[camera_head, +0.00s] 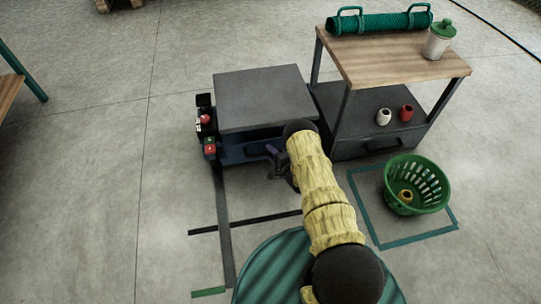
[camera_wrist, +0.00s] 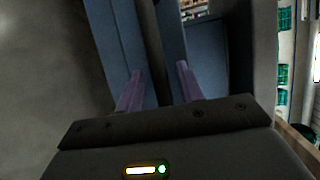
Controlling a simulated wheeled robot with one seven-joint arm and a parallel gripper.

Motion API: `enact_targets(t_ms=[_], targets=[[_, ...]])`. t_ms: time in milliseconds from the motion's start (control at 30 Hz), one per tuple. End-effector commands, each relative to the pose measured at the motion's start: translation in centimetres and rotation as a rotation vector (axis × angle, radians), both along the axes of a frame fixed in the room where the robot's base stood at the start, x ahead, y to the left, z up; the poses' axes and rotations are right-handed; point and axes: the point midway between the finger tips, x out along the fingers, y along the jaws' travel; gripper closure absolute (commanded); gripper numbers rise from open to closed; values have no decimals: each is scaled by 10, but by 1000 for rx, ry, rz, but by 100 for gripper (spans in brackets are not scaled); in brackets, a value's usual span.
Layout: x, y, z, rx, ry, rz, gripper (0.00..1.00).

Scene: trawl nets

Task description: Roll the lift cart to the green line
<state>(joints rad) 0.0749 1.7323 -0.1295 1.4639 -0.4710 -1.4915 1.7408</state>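The lift cart (camera_head: 263,97) has a dark grey flat top over a blue base (camera_head: 235,152), with red buttons (camera_head: 208,119) on its left side. A dark handle (camera_head: 258,148) is on its near side. The green line (camera_head: 208,292) is a short strip on the floor at the bottom, nearer to me than the cart. My gripper (camera_head: 277,163) is at the cart's near side, by the handle, partly hidden by my arm. In the wrist view my gripper (camera_wrist: 160,82) has its two purple fingers apart, with a dark bar (camera_wrist: 150,50) between them; I see no clear grip on it.
A wooden-topped table (camera_head: 395,68) stands right of the cart, with a green roll (camera_head: 380,22) and a lidded jar (camera_head: 438,40). A green basket (camera_head: 415,185) stands in a teal floor square (camera_head: 370,215). A grey floor strip (camera_head: 223,230) crosses a black line (camera_head: 245,222).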

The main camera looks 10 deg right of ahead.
Motion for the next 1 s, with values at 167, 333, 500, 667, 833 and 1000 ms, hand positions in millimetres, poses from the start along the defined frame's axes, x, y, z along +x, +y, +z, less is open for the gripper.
enact_targets(t_ms=[167,333,500,667,833,1000], targets=[[7,2,-1,-1,-1,-1,62],[6,2,0,0,-1,-1,62],[6,2,0,0,-1,-1,92],[6,2,-1,0,-1,-1,100],[6,2,-1,0,0,-1,100],[5,2,-1,-1,1,-1,100]])
